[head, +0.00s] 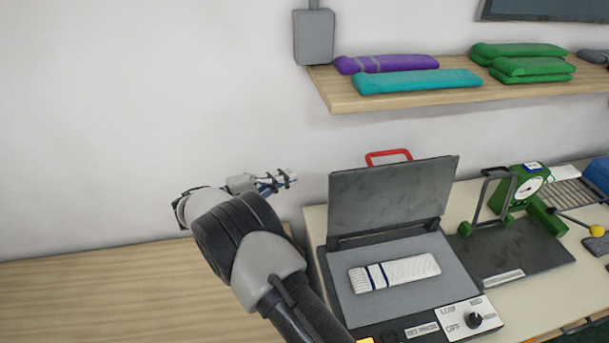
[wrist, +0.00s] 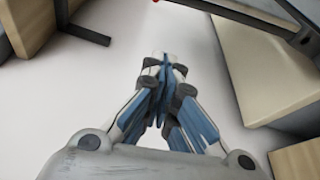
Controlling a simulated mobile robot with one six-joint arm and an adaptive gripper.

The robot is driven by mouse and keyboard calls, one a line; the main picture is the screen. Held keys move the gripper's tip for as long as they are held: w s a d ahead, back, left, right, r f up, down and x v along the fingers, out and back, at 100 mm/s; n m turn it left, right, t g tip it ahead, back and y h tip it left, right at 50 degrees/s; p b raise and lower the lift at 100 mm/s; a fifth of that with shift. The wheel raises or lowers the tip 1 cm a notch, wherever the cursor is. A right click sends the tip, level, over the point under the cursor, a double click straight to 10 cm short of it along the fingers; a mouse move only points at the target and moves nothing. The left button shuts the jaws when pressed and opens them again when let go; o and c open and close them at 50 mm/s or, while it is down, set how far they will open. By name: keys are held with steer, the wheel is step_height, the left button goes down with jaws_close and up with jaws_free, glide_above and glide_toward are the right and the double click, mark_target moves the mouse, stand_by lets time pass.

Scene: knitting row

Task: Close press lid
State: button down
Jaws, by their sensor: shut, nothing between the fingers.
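The press stands on the table, its grey lid (head: 392,196) raised and tilted back above the grey lower plate (head: 345,305). A red handle (head: 388,156) shows at the lid's top edge. A white knitted piece with blue stripes (head: 394,274) lies flat on the lower plate. My gripper (head: 290,179) is to the left of the lid, apart from it, in front of the wall. In the wrist view my gripper (wrist: 166,66) has its blue-padded fingers together with nothing between them.
A control panel with a knob (head: 474,320) is at the press's front. A green scale (head: 525,185) and a black stand (head: 510,250) are to its right. A wooden shelf (head: 345,101) with folded knits hangs above. A wooden surface (head: 100,295) at left is bare.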

steer(key=d, duration=0.9)
steer(key=shift+w, duration=0.3)
steer(key=shift+a+r, duration=0.1)
steer(key=shift+s, duration=0.1)
